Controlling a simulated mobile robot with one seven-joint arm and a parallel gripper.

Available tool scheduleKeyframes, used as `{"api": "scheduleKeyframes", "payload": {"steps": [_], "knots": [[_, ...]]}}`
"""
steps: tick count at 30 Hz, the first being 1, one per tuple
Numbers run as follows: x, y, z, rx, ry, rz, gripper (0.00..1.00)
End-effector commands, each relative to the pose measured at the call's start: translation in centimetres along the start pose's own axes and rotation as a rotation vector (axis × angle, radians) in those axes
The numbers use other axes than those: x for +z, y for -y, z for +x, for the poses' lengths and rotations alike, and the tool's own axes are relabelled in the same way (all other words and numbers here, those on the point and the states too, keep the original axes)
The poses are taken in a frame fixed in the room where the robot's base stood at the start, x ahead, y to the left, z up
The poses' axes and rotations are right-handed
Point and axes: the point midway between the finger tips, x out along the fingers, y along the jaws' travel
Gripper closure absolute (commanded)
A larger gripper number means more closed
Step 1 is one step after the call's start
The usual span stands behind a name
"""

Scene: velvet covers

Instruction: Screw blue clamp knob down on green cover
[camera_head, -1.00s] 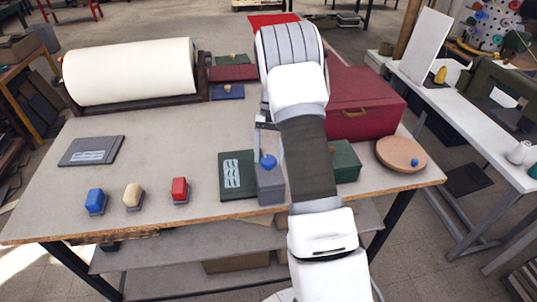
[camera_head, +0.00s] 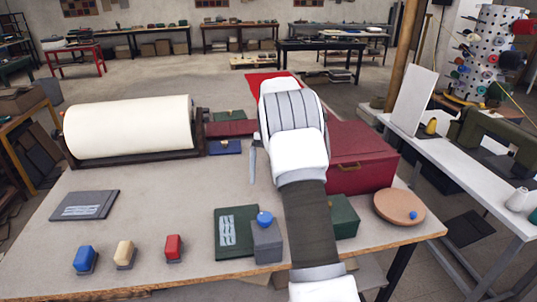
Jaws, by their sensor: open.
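The green cover (camera_head: 228,238), with pale wavy marks, lies near the table's front edge. A grey clamp block (camera_head: 267,244) stands at its right side, with the round blue clamp knob (camera_head: 264,219) on top. I cannot tell whether the clamp presses on the cover. My gripper (camera_head: 254,158) is up and behind the knob, apart from it. It is mostly hidden by my white and dark arm; only a thin grey finger shows. It is open, and I see nothing held in it.
Blue (camera_head: 85,260), cream (camera_head: 125,254) and red (camera_head: 174,248) blocks stand along the front left. A grey cover (camera_head: 84,206) lies behind them. A cream roll (camera_head: 130,127) is at the back. A red case (camera_head: 362,155), green box (camera_head: 344,217) and round board (camera_head: 398,207) stand right.

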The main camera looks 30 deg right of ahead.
Motion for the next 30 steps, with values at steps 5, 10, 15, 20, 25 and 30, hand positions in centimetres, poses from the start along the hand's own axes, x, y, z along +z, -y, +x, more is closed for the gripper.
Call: {"api": "scheduleKeyframes", "payload": {"steps": [5,10,15,20,25,30], "knots": [[-0.1,0.0,-3.0,0.0,-0.002,-0.001,0.12],[-0.1,0.0,-5.1,-0.001,-0.001,-0.001,0.12],[0.0,0.0,-6.3,-0.001,0.0,0.0,0.12],[0.0,0.0,-6.6,0.0,0.001,0.0,0.12],[0.0,0.0,-6.7,0.0,0.001,0.0,0.12],[0.0,0.0,-6.7,0.0,0.001,0.0,0.12]]}}
